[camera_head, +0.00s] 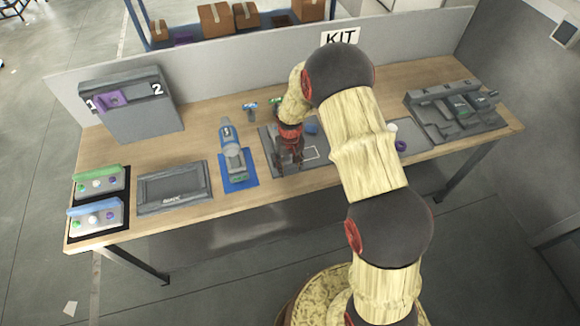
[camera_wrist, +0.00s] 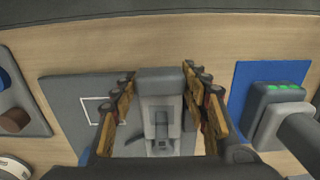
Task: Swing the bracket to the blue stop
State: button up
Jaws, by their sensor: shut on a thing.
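A grey bracket (camera_wrist: 160,88) with a slotted, stepped body stands between the two fingers in the wrist view. My gripper (camera_head: 291,163) is shut on it, one finger on each side. In the head view my gripper hides most of the bracket. The bracket is over a flat grey plate (camera_wrist: 70,92) marked with a white square outline, which also shows in the head view (camera_head: 312,167). A blue piece (camera_head: 311,127), perhaps the blue stop, is at the plate's far side, right of my gripper. A green piece (camera_head: 276,129) is at the far left. The bracket's contact with either is hidden.
A blue mat (camera_head: 240,184) with a blue-grey device stands left of the plate. A grey tray (camera_head: 425,160) with a purple ring is on the right. A grey fixture (camera_head: 455,108) is at the far right. A back panel (camera_head: 230,70) runs behind the bench.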

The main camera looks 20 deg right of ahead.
grip_shut()
jog(key=shift+d+n, duration=0.3)
jog(key=shift+d, duration=0.25)
jog(key=w+d+n, duration=0.1)
jog(key=d, duration=0.2)
jog(key=w+d+n+b, duration=0.1)
jog(key=d+n, duration=0.1)
jog(key=d, duration=0.1)
jog(key=d+n+b, duration=0.1)
jog(key=d+n, duration=0.1)
jog(key=d, duration=0.1)
jog(key=shift+w+d+f, duration=0.15)
jog(key=shift+w+d, duration=0.2)
jog(key=shift+w, duration=0.05)
jog(key=w+d+n+b, duration=0.1)
jog(key=w+d+n, duration=0.2)
jog(key=w+d, duration=0.1)
jog(key=w+d+n+b, duration=0.1)
jog(key=w+d+n, duration=0.2)
jog(key=d, duration=0.1)
jog(key=shift+w, duration=0.35)
jog(key=shift+w+d+n+b, duration=0.3)
jog(key=shift+w+n, duration=0.1)
jog(key=shift+w, duration=0.2)
jog(key=shift+w+r, duration=0.1)
jog(key=shift+r, duration=0.1)
